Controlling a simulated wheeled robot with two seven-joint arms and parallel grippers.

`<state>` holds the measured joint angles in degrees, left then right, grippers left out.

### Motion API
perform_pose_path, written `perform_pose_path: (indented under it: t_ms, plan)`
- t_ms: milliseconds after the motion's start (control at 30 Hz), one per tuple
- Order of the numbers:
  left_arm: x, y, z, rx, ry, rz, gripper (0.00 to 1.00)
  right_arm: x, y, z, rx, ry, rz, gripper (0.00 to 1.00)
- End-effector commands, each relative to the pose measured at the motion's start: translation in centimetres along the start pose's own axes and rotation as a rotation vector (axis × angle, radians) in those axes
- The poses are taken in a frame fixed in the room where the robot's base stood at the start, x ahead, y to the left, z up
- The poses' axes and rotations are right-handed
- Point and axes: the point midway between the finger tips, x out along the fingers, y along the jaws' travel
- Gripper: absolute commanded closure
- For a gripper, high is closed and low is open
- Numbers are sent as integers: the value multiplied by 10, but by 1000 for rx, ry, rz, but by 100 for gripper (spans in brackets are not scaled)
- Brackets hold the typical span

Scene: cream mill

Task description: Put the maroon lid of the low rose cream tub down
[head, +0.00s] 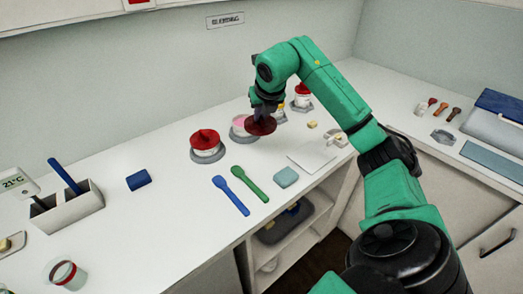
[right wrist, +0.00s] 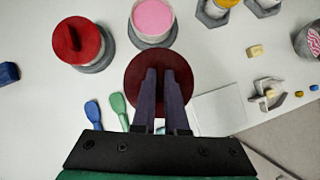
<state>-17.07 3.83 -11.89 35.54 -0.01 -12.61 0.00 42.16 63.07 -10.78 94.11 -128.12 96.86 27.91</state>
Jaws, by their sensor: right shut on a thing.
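My right gripper (head: 265,112) is shut on the maroon lid (head: 259,127) and holds it over the counter, just in front of the open rose cream tub (head: 238,134). In the right wrist view the lid (right wrist: 135,82) shows as a dark red disc behind the fingers (right wrist: 162,75). The low tub's pink cream (right wrist: 154,16) is uncovered above it in that view. Whether the lid touches anything below cannot be told. My left gripper is not in view.
A red-lidded tub (head: 206,144) stands left of the open tub. A blue spatula (head: 231,196), a green spatula (head: 249,184) and a teal block (head: 286,177) lie in front. A white sheet (head: 311,157) lies to the right. The counter left of the spatulas has free room.

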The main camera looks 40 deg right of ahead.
Motion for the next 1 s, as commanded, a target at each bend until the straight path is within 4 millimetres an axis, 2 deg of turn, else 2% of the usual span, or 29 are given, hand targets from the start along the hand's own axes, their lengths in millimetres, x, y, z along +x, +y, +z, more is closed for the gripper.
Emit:
perform_pose_path:
  t_ms: [33,200,500,900,933,967,1000]
  plan:
    - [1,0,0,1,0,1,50,15,0,-12,-5,7,-3,100]
    - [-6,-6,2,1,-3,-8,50,57,0,-37,-3,5,0,100]
    - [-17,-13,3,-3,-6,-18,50,102,1,-63,1,2,3,100]
    - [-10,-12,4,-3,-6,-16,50,111,1,-68,-1,-3,2,100]
    - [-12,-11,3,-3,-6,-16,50,110,1,-67,-1,-2,2,78]
    - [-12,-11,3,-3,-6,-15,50,110,1,-67,-1,-2,2,66]
    - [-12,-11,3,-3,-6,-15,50,110,1,-67,-1,-2,2,59]
